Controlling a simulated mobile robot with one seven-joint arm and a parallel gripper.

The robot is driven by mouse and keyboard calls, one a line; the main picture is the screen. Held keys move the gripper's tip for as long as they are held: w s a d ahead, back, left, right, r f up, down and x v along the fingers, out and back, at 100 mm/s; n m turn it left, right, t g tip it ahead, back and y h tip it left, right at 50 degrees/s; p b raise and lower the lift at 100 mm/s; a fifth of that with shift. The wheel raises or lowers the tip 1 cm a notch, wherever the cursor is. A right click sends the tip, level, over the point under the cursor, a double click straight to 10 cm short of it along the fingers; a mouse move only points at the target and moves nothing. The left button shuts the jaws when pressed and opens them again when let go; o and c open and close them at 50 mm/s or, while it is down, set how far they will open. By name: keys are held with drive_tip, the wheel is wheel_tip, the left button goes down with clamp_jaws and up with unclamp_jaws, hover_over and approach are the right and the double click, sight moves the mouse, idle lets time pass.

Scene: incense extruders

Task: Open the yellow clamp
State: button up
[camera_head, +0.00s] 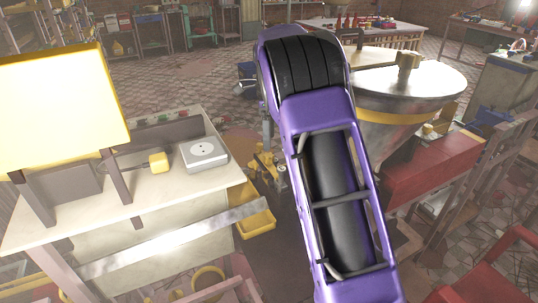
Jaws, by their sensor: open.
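I cannot tell for certain which thing is the yellow clamp. A small yellow-brass fitting (266,163) stands left of my purple arm, near the middle of the view, partly behind the arm. A yellow block-shaped knob (158,162) sits on the pale bench at left. A yellow band (392,116) runs around the metal hopper at right. My purple arm crosses the middle of the view from the bottom to the top. My gripper is not visible.
The pale bench (185,207) at left carries a grey square device (204,153) and a bright yellow panel (60,107) on legs. A wide metal hopper (410,83) and a red box (436,167) stand at right.

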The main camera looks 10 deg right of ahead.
sight(269, 155)
wheel_tip(269, 155, down, 6)
drive_tip(key=shift+r+b, duration=0.1)
drive_tip(key=shift+b, duration=0.25)
clamp_jaws()
idle(1.3)
